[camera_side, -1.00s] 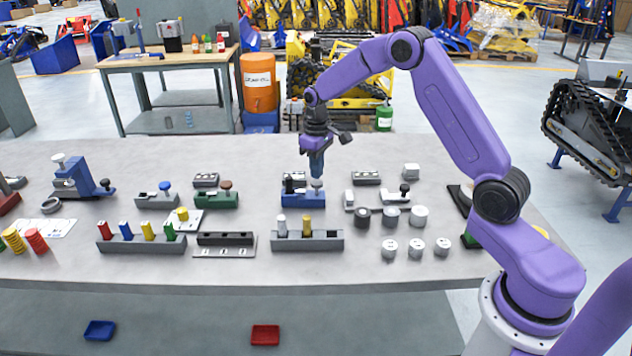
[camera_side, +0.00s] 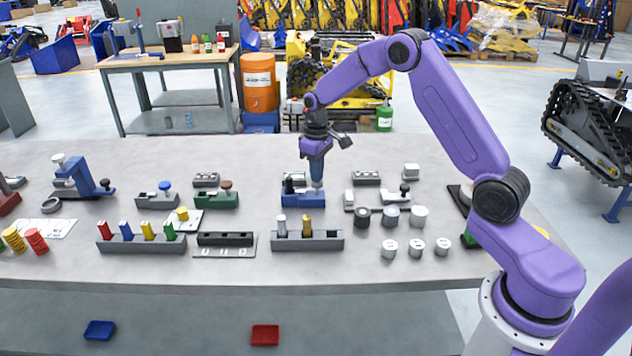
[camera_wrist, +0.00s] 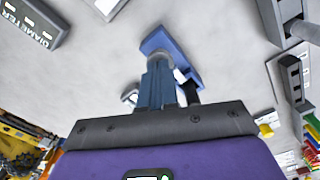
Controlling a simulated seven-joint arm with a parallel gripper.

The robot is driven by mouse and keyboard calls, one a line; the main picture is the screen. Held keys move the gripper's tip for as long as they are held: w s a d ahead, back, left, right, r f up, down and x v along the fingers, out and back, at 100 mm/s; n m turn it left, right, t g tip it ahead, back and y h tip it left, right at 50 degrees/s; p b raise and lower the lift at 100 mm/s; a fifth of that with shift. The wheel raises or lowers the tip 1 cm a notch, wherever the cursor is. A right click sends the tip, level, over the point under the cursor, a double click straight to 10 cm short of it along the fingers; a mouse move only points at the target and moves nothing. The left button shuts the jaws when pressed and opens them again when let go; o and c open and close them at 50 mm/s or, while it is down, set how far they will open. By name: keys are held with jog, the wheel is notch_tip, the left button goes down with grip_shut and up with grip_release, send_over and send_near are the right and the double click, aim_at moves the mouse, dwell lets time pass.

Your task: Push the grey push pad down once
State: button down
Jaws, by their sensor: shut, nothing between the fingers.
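A blue block (camera_side: 302,200) stands on the table near the middle, with the grey push pad (camera_side: 317,184) on its right end and a black post (camera_side: 289,185) on its left end. My gripper (camera_side: 317,179) is shut and empty, pointing down right over the grey pad. Its fingertips appear to meet the pad's top, but I cannot tell contact or how far the pad is down. In the wrist view, the shut fingers (camera_wrist: 158,75) reach to the grey pad (camera_wrist: 158,57), which they partly hide, on the blue block (camera_wrist: 163,40).
A grey rack (camera_side: 330,240) with two upright pegs stands in front of the block. Several grey cylinders (camera_side: 419,216) stand to the right. A green block (camera_side: 218,200) with a brown knob stands to the left. Small grey blocks (camera_side: 366,178) stand behind.

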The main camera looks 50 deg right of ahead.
jog(key=shift+f, duration=0.85)
jog(key=shift+r, duration=2.4)
